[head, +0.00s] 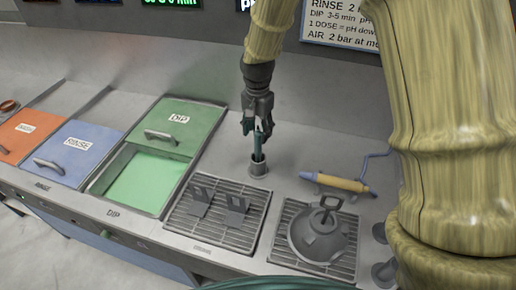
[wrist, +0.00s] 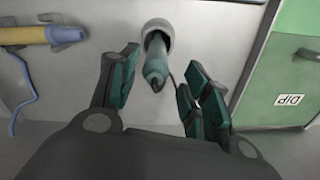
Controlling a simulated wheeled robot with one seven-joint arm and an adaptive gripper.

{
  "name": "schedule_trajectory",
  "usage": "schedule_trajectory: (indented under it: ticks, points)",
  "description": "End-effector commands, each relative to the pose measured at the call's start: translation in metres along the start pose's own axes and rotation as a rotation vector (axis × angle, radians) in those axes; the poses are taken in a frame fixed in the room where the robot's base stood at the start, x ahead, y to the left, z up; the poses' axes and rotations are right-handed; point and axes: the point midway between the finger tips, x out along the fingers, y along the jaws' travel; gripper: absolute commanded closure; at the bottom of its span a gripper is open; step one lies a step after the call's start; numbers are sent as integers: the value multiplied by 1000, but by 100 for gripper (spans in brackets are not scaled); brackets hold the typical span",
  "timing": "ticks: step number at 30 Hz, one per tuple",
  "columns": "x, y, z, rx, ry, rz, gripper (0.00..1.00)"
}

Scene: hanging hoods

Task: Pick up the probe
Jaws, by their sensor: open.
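The probe (head: 258,147) is a slim teal-green stick standing upright in a round grey holder (head: 258,168) on the counter. In the wrist view the probe (wrist: 156,62) points up toward the camera from its holder (wrist: 157,27), with a thin dark cable beside it. My gripper (head: 258,125) is above the holder, pointing down, with its fingers around the probe's upper end in the head view. In the wrist view my gripper (wrist: 158,90) is open, its teal-padded fingers spread to either side of the probe. I see no contact.
A green-lidded DIP basin (head: 140,178) is left of the holder. A grate with two grey brackets (head: 220,208) lies in front.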

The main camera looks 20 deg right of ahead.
Motion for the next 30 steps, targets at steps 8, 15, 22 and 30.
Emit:
schedule_trajectory:
  ticks: [8,15,22,30]
  points:
    - [10,2,2,0,-1,1,52]
    - [34,7,8,1,-3,2,52]
    - [53,6,7,0,0,0,52]
    - [58,6,7,0,1,-1,52]
